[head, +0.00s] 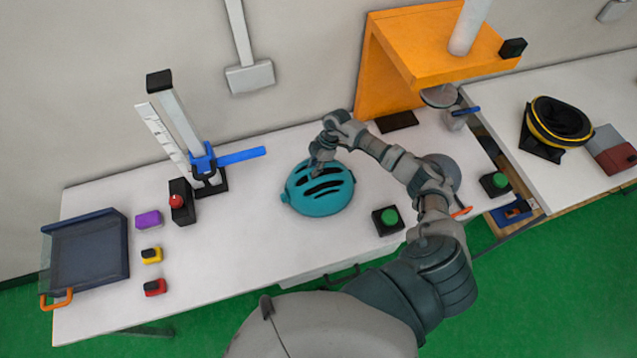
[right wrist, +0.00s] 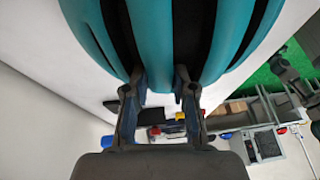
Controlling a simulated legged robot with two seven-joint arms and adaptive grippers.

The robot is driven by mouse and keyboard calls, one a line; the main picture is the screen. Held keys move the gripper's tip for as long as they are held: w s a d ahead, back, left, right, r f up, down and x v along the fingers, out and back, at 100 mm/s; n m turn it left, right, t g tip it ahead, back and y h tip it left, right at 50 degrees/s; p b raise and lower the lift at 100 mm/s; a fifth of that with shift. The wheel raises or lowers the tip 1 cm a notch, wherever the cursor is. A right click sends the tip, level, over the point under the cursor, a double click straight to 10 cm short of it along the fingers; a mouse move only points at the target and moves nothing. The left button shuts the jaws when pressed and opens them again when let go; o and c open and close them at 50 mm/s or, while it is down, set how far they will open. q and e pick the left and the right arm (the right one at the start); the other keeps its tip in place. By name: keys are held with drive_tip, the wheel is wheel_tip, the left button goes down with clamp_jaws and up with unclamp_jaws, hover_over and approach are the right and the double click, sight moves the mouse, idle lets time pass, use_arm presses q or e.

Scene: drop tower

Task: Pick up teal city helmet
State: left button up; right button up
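The teal city helmet (head: 319,187) is rounded, with dark vents, and sits in the middle of the white table. The gripper looks shut on this rib. I cannot tell any gap under the helmet. My left gripper is not in view.
A post with a blue clamp (head: 205,162) and a red button box (head: 181,201) stand left. A dark tray (head: 85,254) lies far left. A green button box (head: 388,220) is right of the helmet. An orange stand (head: 430,45) rises behind.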

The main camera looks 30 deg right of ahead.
clamp_jaws()
drive_tip(key=shift+d, duration=0.25)
drive_tip(key=shift+r, duration=0.65)
drive_tip(key=shift+s+r+b, duration=0.25)
drive_tip(key=shift+r+b, duration=0.15)
drive_tip(key=shift+r, duration=0.65)
drive_tip(key=s+a+b, duration=0.1)
drive_tip(key=s+a, duration=0.1)
drive_tip(key=s, duration=0.5)
drive_tip(key=s+a+r, duration=0.1)
drive_tip(key=s+a, duration=0.2)
drive_tip(key=s, duration=0.4)
drive_tip(key=shift+s+a+r+b, duration=0.25)
drive_tip(key=shift+s+r+b, duration=0.05)
drive_tip(key=shift+b, duration=0.05)
